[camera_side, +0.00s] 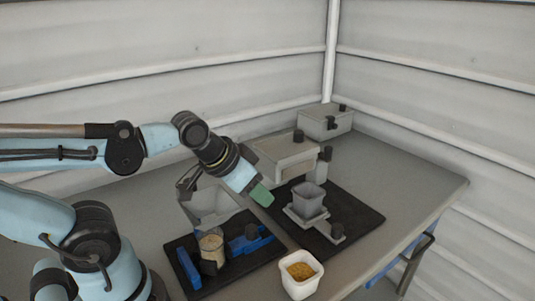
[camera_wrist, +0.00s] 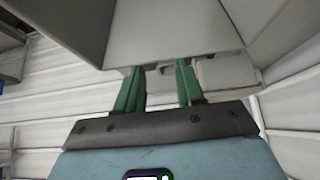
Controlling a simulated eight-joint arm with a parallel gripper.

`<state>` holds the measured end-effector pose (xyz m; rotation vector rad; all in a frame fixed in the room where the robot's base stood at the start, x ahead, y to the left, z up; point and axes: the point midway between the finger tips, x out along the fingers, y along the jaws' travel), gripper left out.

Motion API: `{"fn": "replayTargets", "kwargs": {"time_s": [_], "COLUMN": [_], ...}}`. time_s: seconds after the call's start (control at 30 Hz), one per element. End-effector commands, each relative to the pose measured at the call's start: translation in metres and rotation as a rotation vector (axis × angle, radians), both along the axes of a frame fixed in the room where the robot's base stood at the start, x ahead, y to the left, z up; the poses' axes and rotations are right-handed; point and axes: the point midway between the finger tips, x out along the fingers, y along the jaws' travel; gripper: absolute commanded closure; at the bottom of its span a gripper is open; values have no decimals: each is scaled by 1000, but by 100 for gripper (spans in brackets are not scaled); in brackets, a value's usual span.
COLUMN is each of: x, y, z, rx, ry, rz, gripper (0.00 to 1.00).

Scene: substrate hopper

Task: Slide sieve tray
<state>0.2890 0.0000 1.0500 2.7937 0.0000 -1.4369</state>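My gripper (camera_side: 262,194) points down and right in the side view, in front of a grey box-shaped unit (camera_side: 283,157) with dark knobs. In the wrist view its two green fingers (camera_wrist: 158,88) are apart, with a gap between them. The fingertips are close under the lower edge of a large grey housing (camera_wrist: 175,30). A small grey part shows behind the gap; I cannot tell whether the fingers touch it. I cannot pick out the sieve tray with certainty. A clear funnel-like hopper (camera_side: 207,207) stands left of the gripper.
A grey square pot (camera_side: 309,196) stands on a light platform over a black mat (camera_side: 360,218). A white tub of yellow grains (camera_side: 300,273) is at the front edge. A beaker (camera_side: 211,246) and blue parts (camera_side: 187,267) are on the left mat. Another grey box (camera_side: 322,122) is behind.

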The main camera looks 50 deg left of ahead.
Motion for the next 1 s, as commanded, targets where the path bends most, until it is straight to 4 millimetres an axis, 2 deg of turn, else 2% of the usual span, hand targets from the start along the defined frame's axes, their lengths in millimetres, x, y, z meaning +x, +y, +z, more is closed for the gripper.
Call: {"fn": "replayTargets", "kwargs": {"time_s": [0.07,0.2,0.37,0.5,0.7,1.0], "x": [0,2,17,41,77,130], "y": [0,-1,-7,-18,-36,-68], "z": [0,2,16,31,42,35], "rx": [0,5,45,100,173,254], "ry": [0,8,67,155,285,466], "rz": [0,-11,-88,-212,-405,-705], "gripper": [62,45,45,45,45,45]}}
